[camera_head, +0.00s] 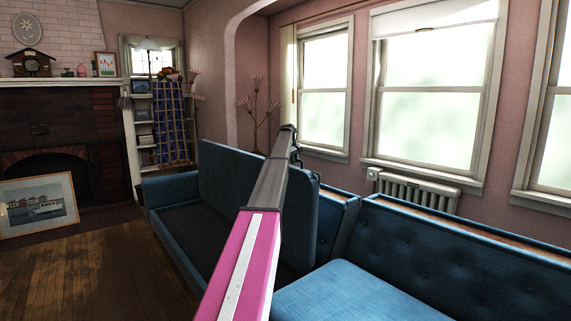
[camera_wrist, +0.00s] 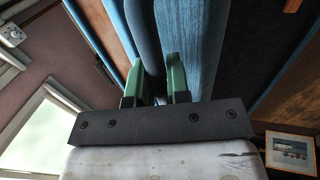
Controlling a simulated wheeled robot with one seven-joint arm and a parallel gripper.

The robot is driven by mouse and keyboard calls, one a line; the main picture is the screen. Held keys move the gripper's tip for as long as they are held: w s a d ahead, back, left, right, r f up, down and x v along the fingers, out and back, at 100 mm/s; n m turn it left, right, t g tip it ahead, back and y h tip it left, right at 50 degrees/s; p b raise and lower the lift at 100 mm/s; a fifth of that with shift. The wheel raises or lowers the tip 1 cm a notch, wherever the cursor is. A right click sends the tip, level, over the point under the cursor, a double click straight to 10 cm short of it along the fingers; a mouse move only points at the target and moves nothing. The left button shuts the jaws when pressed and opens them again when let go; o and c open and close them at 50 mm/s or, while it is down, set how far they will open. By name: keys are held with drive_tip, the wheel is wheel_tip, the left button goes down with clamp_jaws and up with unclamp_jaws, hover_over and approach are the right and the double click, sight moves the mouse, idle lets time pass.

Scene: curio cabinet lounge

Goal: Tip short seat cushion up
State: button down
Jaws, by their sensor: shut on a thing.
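A blue seat cushion (camera_head: 225,180) stands tipped up on edge on the sofa, in front of its backrest. The dark seat base (camera_head: 190,225) beneath it is laid bare. My gripper (camera_head: 298,155) is at the cushion's upper edge, partly hidden behind my arm. In the wrist view, its two green fingers (camera_wrist: 159,80) are shut on the blue cushion (camera_wrist: 190,40), a layer of which lies between them. The cushion's lower edge and part of its face are hidden by my arm in the head view.
Another blue seat cushion (camera_head: 345,292) lies flat at the right, before the tufted backrest (camera_head: 450,245). A radiator (camera_head: 420,192) stands under the windows. A framed picture (camera_head: 38,205) leans by the fireplace. The wooden floor (camera_head: 95,265) at the left is clear.

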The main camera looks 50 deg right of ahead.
drive_tip(key=shift+s+d, duration=0.15)
drive_tip(key=shift+d, duration=0.5)
drive_tip(key=shift+f, duration=0.1)
drive_tip(key=c, duration=1.1)
unclamp_jaws()
drive_tip(key=shift+a, duration=0.1)
drive_tip(key=v, duration=1)
drive_tip(key=shift+r, duration=0.4)
